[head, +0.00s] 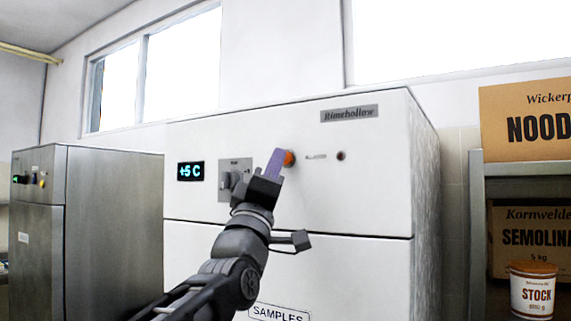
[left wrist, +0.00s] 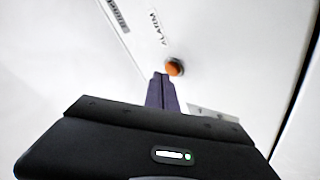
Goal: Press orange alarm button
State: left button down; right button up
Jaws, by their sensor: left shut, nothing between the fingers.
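The orange alarm button (head: 289,158) is on the upper front of a white cabinet (head: 330,205), right of a grey switch plate. My left gripper (head: 278,154) is shut and empty, its purple fingers covering the button's left side in the head view. In the left wrist view the orange button (left wrist: 174,67) shows just beyond and right of the tips of my left gripper (left wrist: 161,76). The word ALARM is printed beside it. I cannot tell whether the tips touch the button. My right gripper is not in view.
A display reading +5 C (head: 190,171) and the switch plate (head: 226,181) are left of my gripper. A small dark round fitting (head: 341,156) is right of the button. A steel cabinet (head: 110,230) stands left; a shelf with boxes (head: 528,240) stands right.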

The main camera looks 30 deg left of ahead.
pick_arm(q)
jog(key=shift+s, duration=0.3)
jog(key=shift+s, duration=0.1)
jog(key=s+b, duration=0.3)
jog(key=s, duration=0.1)
jog(key=shift+s+b, duration=0.3)
jog(key=shift+s, duration=0.1)
dwell(0.8)
